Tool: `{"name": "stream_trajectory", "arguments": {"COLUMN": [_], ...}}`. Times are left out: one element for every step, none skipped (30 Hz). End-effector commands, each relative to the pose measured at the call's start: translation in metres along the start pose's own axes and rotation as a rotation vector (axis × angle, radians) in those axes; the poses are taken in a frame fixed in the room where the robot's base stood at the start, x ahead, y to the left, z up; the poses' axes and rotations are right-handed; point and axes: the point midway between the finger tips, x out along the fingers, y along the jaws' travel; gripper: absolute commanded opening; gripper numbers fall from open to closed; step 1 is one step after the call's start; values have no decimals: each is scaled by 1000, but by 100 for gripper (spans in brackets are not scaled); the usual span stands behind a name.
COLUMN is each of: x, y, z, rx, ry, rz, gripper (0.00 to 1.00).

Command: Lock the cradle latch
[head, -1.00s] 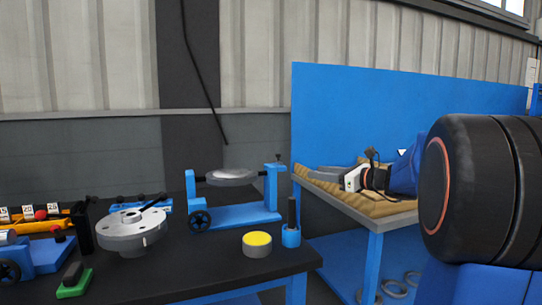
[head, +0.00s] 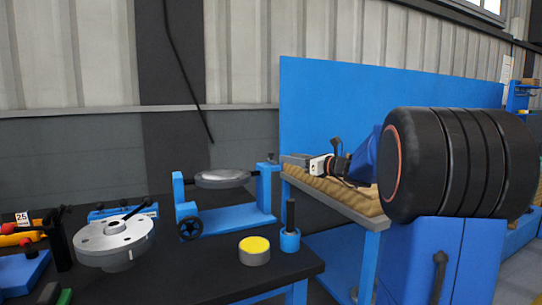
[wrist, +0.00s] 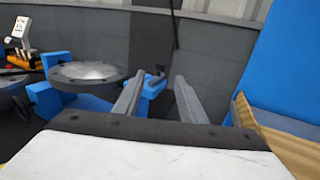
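The blue cradle (head: 235,219) stands at the back of the black bench and carries a grey disc (head: 222,179) between two posts. A black handwheel (head: 191,228) is on its left side. A small dark fitting, perhaps the latch (head: 271,157), tops the right post (head: 265,188); I cannot tell whether it is locked. My gripper (head: 288,160) is close to the right post's top. In the wrist view my gripper (wrist: 161,78) is open and empty. The right post (wrist: 152,88) shows between the fingers in the picture, beyond them. The disc (wrist: 88,73) is to their left.
A grey flanged part (head: 115,240) stands at the bench's left. A yellow-topped puck (head: 254,250) and a blue cup with a black rod (head: 290,238) are at the front right. A wood-topped table (head: 338,196) and a blue panel (head: 335,100) are at right.

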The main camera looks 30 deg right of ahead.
Motion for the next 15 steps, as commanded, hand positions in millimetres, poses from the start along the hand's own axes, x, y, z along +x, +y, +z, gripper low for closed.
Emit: {"name": "stream_trajectory", "arguments": {"x": [10, 15, 22, 28, 33, 40, 46, 51, 58, 63, 68, 73, 77, 82, 86], "y": [1, 1, 1, 1, 1, 1, 2, 2, 1, 1, 1, 1, 1, 1, 1], "z": [0, 0, 0, 0, -1, -1, 0, 0, 0, -1, -1, 0, 0, 0, 0], "rx": [1, 1, 0, 0, 0, 0, 0, 0, 0, 0, 0, 0, 0, -1, 0], "ry": [0, 0, 0, 0, 1, 1, 0, 0, 0, 0, 1, 0, 0, 0, 0], "rz": [4, 3, 3, 4, 3, 3, 4, 3, 2, 2, 3, 3, 2, 2, 2], "gripper": [38, 38, 38, 38, 38, 38, 38, 38, 38, 38, 38, 38, 38, 38, 38]}}
